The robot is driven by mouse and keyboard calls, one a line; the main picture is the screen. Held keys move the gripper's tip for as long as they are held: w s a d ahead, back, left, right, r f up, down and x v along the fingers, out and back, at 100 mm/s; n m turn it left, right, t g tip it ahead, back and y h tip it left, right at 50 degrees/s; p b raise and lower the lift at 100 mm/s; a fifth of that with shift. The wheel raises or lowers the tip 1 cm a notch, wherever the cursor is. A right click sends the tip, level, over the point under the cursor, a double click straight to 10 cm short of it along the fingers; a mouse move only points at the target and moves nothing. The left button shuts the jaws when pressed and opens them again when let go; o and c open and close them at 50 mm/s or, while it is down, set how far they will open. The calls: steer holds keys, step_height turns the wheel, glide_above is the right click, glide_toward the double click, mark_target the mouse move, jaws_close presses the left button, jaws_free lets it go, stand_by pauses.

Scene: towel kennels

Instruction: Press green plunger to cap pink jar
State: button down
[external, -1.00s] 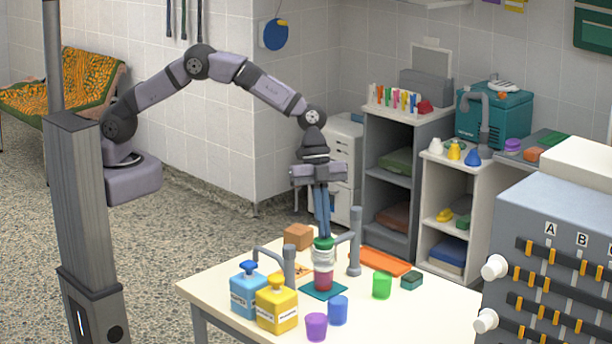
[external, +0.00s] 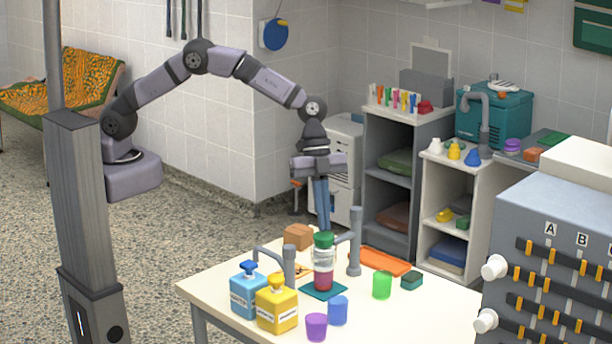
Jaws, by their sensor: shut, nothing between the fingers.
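The pink jar (external: 323,281) stands upright on a dark teal mat on the table. A clear, whitish section sits above its pink part, with the green plunger (external: 323,240) on top. My gripper (external: 322,227) points straight down with its blue-grey fingers closed together and empty. Its fingertips are directly above or just behind the green top. I cannot tell whether they touch it.
Blue (external: 248,291) and yellow (external: 277,307) pump bottles stand front left of the jar. Purple (external: 316,326), blue (external: 337,310) and green (external: 382,285) cups stand in front and to the right. A brown block (external: 298,236) and an orange tray (external: 385,262) lie further back.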

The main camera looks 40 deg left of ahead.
steer(key=shift+r, duration=0.15)
step_height(320, 180, up, 6)
steer(key=p, duration=0.3)
stand_by(0.5)
stand_by(0.4)
